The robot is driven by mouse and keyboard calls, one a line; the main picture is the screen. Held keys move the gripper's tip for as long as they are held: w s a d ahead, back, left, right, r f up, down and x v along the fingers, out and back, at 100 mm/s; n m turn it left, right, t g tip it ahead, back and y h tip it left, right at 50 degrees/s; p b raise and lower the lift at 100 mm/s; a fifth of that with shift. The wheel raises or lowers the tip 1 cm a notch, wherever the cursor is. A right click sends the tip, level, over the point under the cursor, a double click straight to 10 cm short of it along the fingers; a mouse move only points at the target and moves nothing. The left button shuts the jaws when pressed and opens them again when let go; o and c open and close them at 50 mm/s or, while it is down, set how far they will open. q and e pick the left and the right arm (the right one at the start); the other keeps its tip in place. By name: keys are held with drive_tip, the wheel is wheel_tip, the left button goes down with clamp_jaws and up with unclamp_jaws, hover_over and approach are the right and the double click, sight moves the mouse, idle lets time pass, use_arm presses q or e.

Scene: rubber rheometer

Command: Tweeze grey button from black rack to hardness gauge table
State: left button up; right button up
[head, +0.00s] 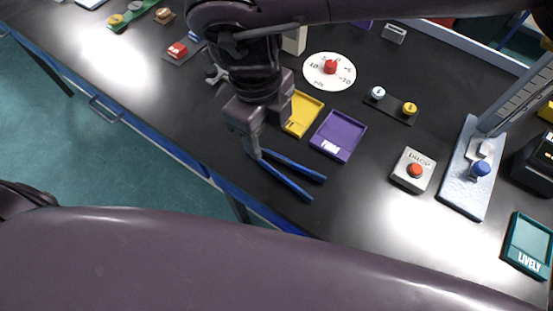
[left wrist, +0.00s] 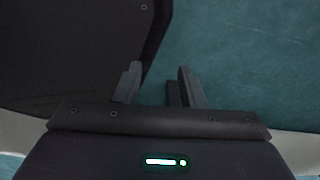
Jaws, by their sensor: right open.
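The black rack (head: 391,107) lies flat on the dark bench, right of centre. It holds a grey-white button (head: 377,93) and a yellow button (head: 409,109). The hardness gauge appears to be the upright scale stand at the right, with a pale base (head: 462,183) and a small blue-topped part (head: 480,168) on it. My right gripper (head: 246,142) is open and points down at the joined end of blue tweezers (head: 290,180), whose tips spread to the right. Contact there is unclear. In the left wrist view my left gripper (left wrist: 158,86) is open and empty.
A DROP box (head: 413,170) with a red button stands before the gauge. A teal LIVELY tray (head: 528,243) lies front right.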

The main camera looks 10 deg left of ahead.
drive_tip(key=b, duration=0.5)
hover_over(273, 166)
drive_tip(key=f, duration=0.5)
drive_tip(key=shift+w+a+f, duration=0.1)
drive_tip(key=shift+a+f, duration=0.2)
drive_tip(key=shift+f, duration=0.1)
wheel_tip(273, 166, down, 2)
drive_tip(key=shift+d+f+b, duration=0.15)
drive_tip(key=shift+f+b, duration=0.05)
drive_tip(key=shift+b, duration=0.35)
use_arm(q)
drive_tip(key=w+d+f, duration=0.1)
drive_tip(key=w+f, duration=0.3)
drive_tip(key=w, duration=0.1)
drive_tip(key=shift+f, duration=0.35)
use_arm(e)
drive_tip(key=shift+f, duration=0.4)
use_arm(q)
drive_tip(key=shift+w, duration=0.1)
use_arm(e)
drive_tip(key=shift+c, duration=0.3)
